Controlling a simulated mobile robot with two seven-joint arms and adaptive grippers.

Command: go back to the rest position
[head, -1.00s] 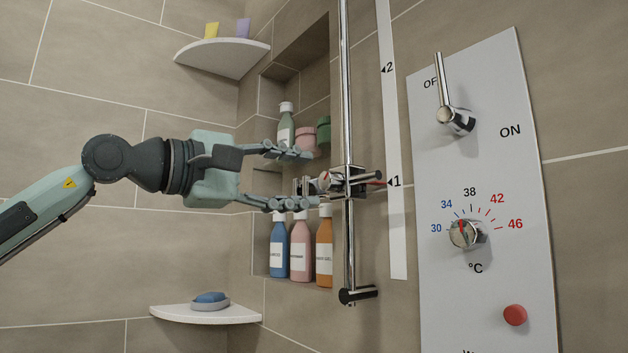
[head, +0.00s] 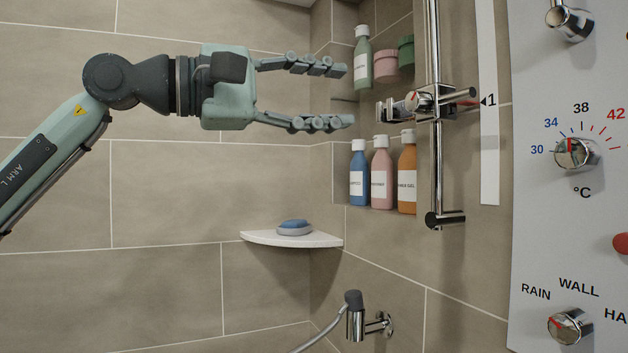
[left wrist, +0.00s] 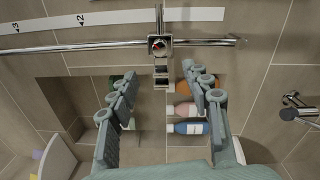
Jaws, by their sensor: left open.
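My left gripper (head: 350,95) is open and empty, its two fingers spread one above the other in the head view. It points right, at the slider bracket (head: 440,102) on the chrome riser rail (head: 434,160), and its fingertips stand apart from it. In the left wrist view the gripper (left wrist: 165,92) is open too, with the bracket (left wrist: 160,44) beyond the gap between the fingers. The slider sits beside the 1 mark on the white scale strip (head: 488,170). My right gripper is not in view.
Bottles stand in the wall niche: blue (head: 358,180), pink (head: 382,180), orange (head: 407,180), green (head: 363,65). A corner shelf (head: 290,239) holds a blue soap (head: 294,226). A hand shower (head: 353,310) hangs low. The control panel (head: 540,210) is at the right. The left wall side is clear.

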